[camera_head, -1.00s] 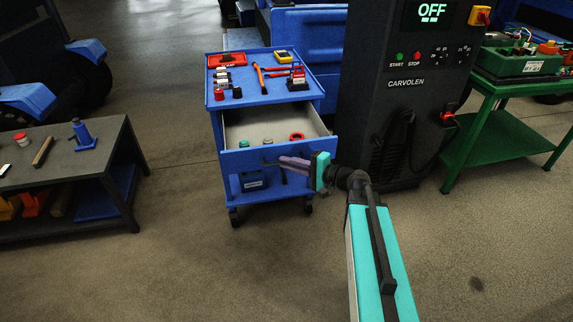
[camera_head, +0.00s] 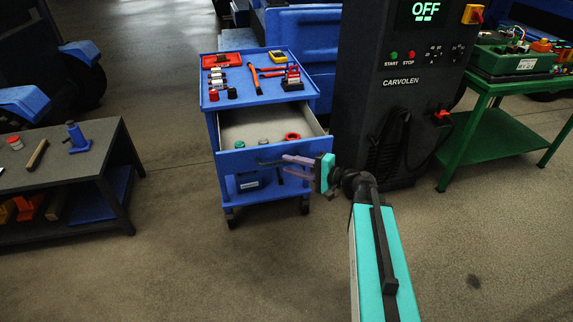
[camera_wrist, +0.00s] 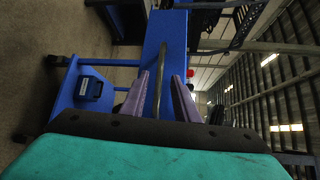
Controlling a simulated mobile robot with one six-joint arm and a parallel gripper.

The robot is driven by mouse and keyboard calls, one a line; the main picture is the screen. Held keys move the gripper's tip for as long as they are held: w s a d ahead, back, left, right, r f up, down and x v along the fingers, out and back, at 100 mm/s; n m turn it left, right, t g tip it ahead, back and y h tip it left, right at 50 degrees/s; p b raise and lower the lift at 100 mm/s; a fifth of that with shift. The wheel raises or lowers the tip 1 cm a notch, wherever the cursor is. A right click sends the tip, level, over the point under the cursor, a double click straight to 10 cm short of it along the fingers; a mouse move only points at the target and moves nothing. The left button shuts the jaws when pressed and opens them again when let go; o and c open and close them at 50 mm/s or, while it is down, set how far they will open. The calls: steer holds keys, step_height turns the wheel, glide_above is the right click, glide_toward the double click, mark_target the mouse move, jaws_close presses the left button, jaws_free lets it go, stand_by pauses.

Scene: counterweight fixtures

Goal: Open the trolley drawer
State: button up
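The blue trolley (camera_head: 268,98) stands in the middle of the head view. Its drawer (camera_head: 236,161) is pulled out toward me, and its pale inside shows with a green item (camera_head: 240,144) and a red ring (camera_head: 292,137) in it. The drawer's dark bar handle (camera_head: 266,163) is on the front panel. My gripper (camera_head: 298,165) is at the right part of this handle. In the wrist view, the two purple fingers (camera_wrist: 158,97) are spread apart, with the handle (camera_wrist: 160,80) running between them and gaps on both sides. The blue drawer front (camera_wrist: 165,32) lies just ahead.
A dark cabinet (camera_head: 390,105) with an OFF display stands close on the trolley's right. A green table (camera_head: 492,140) is farther right. A low grey table (camera_head: 75,160) stands at the left. The floor in front of the trolley is clear.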

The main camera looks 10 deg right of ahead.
steer(key=p+v, duration=0.1)
steer(key=v, duration=1)
steer(key=shift+w, duration=0.1)
stand_by(0.4)
